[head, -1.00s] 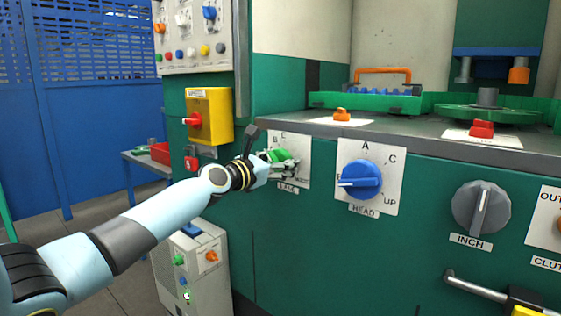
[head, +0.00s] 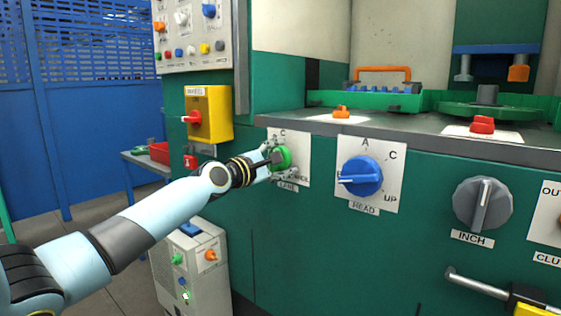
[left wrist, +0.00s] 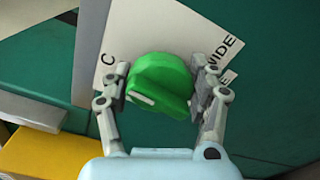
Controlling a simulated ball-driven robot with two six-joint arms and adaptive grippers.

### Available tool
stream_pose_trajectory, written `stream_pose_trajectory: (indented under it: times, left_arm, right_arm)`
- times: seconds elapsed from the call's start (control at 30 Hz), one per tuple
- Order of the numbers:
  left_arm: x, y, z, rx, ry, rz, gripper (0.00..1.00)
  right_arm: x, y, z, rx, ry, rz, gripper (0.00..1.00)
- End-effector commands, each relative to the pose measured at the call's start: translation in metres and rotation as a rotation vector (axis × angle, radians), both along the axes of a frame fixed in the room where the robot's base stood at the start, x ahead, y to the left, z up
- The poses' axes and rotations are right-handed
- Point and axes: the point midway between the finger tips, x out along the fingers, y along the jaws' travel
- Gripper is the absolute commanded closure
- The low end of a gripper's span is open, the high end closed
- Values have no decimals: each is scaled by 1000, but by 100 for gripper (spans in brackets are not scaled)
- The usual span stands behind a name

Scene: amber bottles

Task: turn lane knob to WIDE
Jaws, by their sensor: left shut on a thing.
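The green lane knob (head: 285,156) sits on a white plate (head: 303,152) on the green machine front, above a label partly reading LANE. My left gripper (head: 273,159) reaches it from the left and is shut on it. In the left wrist view the green knob (left wrist: 160,84) is between the two fingers of my left gripper (left wrist: 164,90), one on each side. A white mark shows on the knob's lower left. The plate shows C left of the knob and WIDE to its right. I cannot tell which letter the mark points at. My right gripper is not in view.
The blue HEAD knob (head: 362,176) is right of the lane knob, and a grey INCH knob (head: 482,205) is further right. A yellow box with a red switch (head: 209,114) is above my left forearm. A grey cabinet (head: 205,265) stands below it.

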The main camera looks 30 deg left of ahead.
Motion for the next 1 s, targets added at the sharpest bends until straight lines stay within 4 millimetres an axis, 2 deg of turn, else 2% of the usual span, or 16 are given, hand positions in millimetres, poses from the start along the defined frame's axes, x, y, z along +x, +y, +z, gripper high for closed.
stream_pose_trajectory:
  times: [0.53,1.0]
  left_arm:
    - [0,0,-5,518,-37,-1,73]
    - [0,0,-8,961,-70,-3,73]
  right_arm:
    - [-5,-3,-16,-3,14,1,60]
    - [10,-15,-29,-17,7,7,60]
